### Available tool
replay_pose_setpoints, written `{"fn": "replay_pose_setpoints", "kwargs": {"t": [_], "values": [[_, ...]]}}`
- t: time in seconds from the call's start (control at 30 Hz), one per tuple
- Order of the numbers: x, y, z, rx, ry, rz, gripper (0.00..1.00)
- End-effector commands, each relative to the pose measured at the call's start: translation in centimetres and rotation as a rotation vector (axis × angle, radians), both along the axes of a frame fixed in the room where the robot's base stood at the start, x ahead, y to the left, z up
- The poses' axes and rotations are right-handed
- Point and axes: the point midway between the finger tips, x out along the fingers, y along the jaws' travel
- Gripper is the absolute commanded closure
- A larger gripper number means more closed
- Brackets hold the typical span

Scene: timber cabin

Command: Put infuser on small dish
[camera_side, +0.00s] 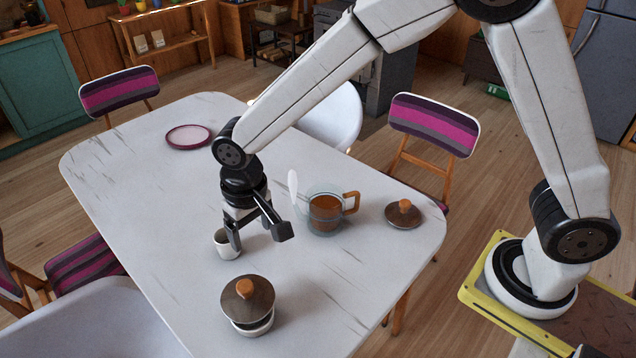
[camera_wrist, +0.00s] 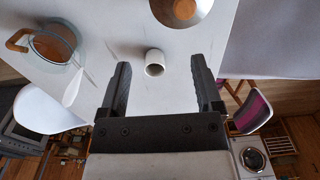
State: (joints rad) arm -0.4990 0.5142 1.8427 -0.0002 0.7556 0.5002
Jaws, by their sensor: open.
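A glass mug of brown tea (camera_side: 325,212) with a wooden handle stands on the table. A white paddle-shaped piece (camera_side: 293,184) rises at its left rim. It looks like the infuser's handle; any lower part is hidden or unclear. It also shows beside the glass in the wrist view (camera_wrist: 72,88). A small dish (camera_side: 189,128) with a dark pink rim lies flat and empty toward the table's far left. My gripper (camera_side: 258,230) is open and empty above the table, left of the mug and apart from the white piece.
A small white cup (camera_side: 227,246) stands close to my gripper, seen between the fingers in the wrist view (camera_wrist: 154,68). A pot with a brown lid (camera_side: 248,300) stands in front. A loose lid (camera_side: 403,214) lies right of the mug. The table (camera_side: 130,185) is clear around the dish.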

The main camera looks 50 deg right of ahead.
Motion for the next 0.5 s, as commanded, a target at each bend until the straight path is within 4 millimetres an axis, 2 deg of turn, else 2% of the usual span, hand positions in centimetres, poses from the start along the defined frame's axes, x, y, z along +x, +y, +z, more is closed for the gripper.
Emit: {"fn": "replay_pose_setpoints", "kwargs": {"t": [0.03, 0.17, 0.27, 0.4, 0.5], "values": [[-0.1, -1.6, 0.3, 0.004, -0.011, -0.006, 0.17], [-1.0, -6.2, 0.9, 0.014, -0.044, -0.009, 0.17], [-2.3, -9.9, 1.3, 0.018, -0.076, -0.01, 0.17], [-4.8, -14.6, 1.5, 0.016, -0.122, -0.01, 0.17], [-6.9, -17.4, 1.5, 0.009, -0.153, -0.008, 0.17]]}}
